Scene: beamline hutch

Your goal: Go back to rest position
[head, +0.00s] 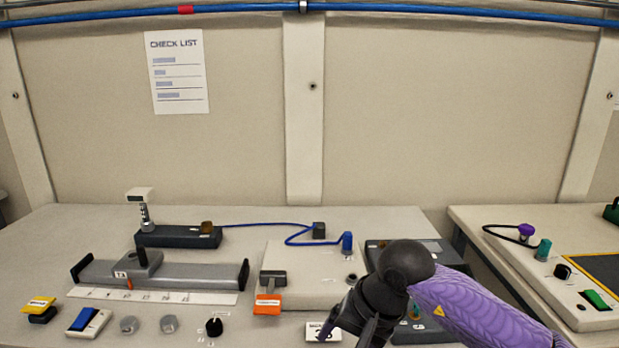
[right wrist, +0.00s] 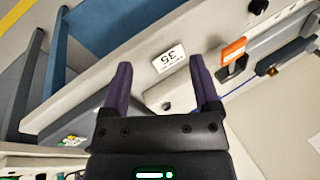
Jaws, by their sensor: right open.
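My right arm comes in from the lower right of the head view. Its dark gripper (head: 345,332) hangs at the bottom edge over the front of the table, partly cut off by the frame. In the right wrist view the two purple-grey fingers of the right gripper (right wrist: 160,64) are spread apart with nothing between them. A small white number card (right wrist: 170,58) lies beyond the fingertips; it also shows in the head view (head: 316,331), partly behind the gripper. My left gripper is in neither view.
My arm partly hides a dark panel (head: 375,250). A second table (head: 470,215) stands right, across a gap.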

